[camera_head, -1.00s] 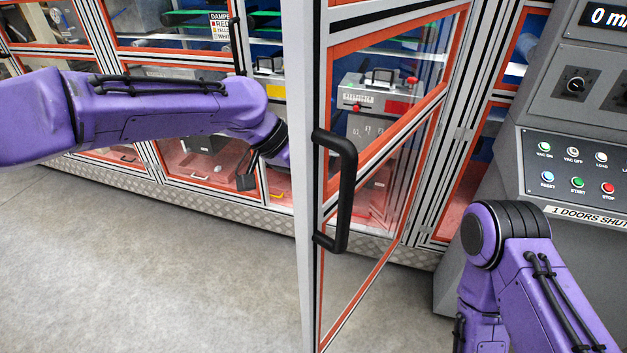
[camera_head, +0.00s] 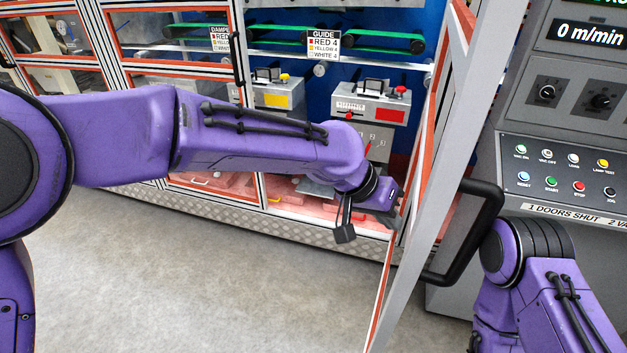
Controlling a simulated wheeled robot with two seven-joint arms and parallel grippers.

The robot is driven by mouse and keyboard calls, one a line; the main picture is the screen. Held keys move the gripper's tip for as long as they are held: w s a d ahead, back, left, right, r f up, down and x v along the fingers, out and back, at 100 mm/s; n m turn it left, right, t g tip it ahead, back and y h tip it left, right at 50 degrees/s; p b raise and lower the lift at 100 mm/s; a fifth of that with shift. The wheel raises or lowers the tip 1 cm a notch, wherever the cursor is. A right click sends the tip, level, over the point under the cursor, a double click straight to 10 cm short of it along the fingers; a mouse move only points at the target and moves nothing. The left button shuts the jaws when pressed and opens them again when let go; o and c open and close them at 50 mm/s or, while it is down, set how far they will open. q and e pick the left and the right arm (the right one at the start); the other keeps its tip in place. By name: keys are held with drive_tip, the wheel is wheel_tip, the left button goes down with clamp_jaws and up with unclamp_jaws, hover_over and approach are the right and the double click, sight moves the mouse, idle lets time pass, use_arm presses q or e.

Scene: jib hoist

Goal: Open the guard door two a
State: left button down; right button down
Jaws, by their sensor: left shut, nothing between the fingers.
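The guard door (camera_head: 446,135) has a pale metal frame with orange edging. It stands swung open toward me and to the right, seen nearly edge-on, and I cannot read any label naming it. Its black bar handle (camera_head: 488,226) is on the right side. My left arm reaches in front of the open bay. My left gripper (camera_head: 388,212) is at the inner side of the door, shut and empty; I cannot tell whether it touches the frame. My right arm is at the lower right, with its gripper out of view.
The open bay holds grey boxes, one with a red panel (camera_head: 390,115) and one with a yellow panel (camera_head: 277,100), below green belts (camera_head: 340,38). A grey control console (camera_head: 560,130) stands close to the right of the door. The floor (camera_head: 220,290) in front is clear.

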use_arm(q)
drive_tip(key=shift+d, duration=0.1)
drive_tip(key=shift+w, duration=0.1)
drive_tip(key=b+v, duration=0.1)
drive_tip(key=v, duration=0.9)
drive_tip(key=shift+a+r, duration=0.15)
drive_tip(key=shift+a, duration=0.05)
